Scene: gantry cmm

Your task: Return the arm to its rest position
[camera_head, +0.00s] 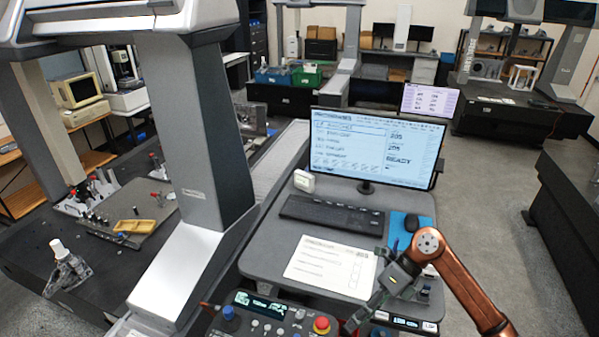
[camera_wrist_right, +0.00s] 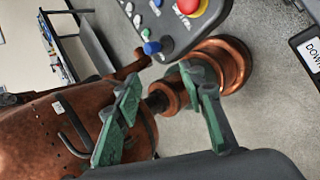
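My right arm, copper-coloured, comes in from the lower right in the head view. Its right gripper (camera_head: 352,318) points down and to the left, over the front edge of the workstation desk beside the control panel (camera_head: 268,318). In the right wrist view the two green fingers of the right gripper (camera_wrist_right: 160,88) stand apart with nothing clearly held between them. Copper parts of my own body lie behind them there. The control panel's red knob also shows in the wrist view (camera_wrist_right: 189,5), above the fingers. My left gripper is not in view.
The desk (camera_head: 262,262) carries a monitor (camera_head: 370,145), a keyboard (camera_head: 331,215), a paper sheet (camera_head: 331,267) and a mouse on a blue pad (camera_head: 397,229). A large gantry column (camera_head: 197,130) stands at left. Open grey floor (camera_head: 490,210) lies to the right.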

